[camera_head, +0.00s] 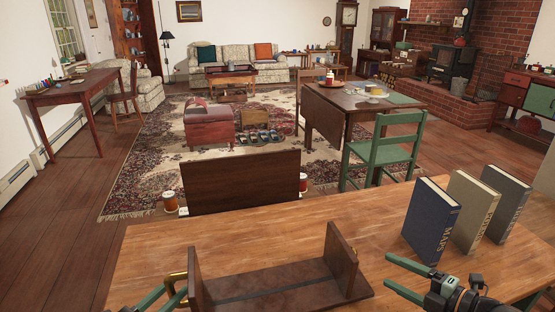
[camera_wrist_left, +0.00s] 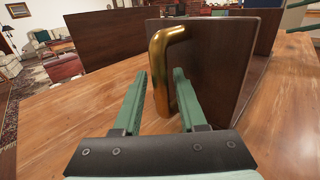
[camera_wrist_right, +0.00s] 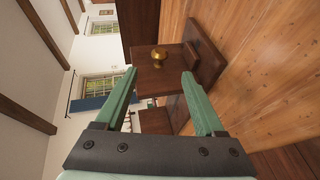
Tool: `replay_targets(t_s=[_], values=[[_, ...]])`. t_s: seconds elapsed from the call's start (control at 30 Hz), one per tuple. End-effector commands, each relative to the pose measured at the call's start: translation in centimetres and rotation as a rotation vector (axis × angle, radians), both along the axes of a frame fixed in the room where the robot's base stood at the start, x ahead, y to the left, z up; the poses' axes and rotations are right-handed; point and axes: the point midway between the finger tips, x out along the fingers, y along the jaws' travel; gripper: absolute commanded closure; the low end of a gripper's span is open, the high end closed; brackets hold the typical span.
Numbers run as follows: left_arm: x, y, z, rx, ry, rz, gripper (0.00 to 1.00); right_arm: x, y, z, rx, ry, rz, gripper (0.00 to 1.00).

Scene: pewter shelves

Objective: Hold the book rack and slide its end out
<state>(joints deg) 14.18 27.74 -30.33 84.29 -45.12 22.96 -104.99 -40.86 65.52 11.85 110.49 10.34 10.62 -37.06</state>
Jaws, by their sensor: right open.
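The brown wooden book rack stands empty at the front of the table; its base (camera_head: 280,288) lies between a left end panel (camera_head: 195,275) and a right end panel (camera_head: 341,254). A brass handle (camera_wrist_left: 168,45) on the left end panel shows in the left wrist view. My left gripper (camera_wrist_left: 162,75) has its fingers apart, one on each side of the handle's near leg; contact is not clear. My right gripper (camera_head: 389,272) is open and empty, right of the rack. In the right wrist view, a round brass knob (camera_wrist_right: 159,56) on the right end panel (camera_wrist_right: 165,80) is ahead of its fingers.
A blue book (camera_head: 431,222), a beige book (camera_head: 472,212) and a grey book (camera_head: 507,205) stand upright on the table (camera_head: 390,205), right of the rack. The tabletop between rack and books is clear.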

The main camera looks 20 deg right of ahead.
Motion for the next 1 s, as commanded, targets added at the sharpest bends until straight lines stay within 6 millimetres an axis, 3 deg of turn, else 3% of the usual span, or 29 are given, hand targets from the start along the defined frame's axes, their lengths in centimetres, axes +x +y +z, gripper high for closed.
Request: replay_targets(t_s=[0.13,0.47,1.0], values=[[0.0,0.0,0.0,0.000,0.000,-0.001,0.43,0.0,0.0,0.0,0.000,0.000,0.000,0.29],[-0.3,0.3,0.0,0.000,0.001,-0.001,0.43,0.0,0.0,0.0,0.000,0.000,0.000,0.29],[-7.0,7.1,-0.2,0.001,0.004,-0.001,0.43,0.0,0.0,0.0,0.000,0.000,0.000,0.29]])
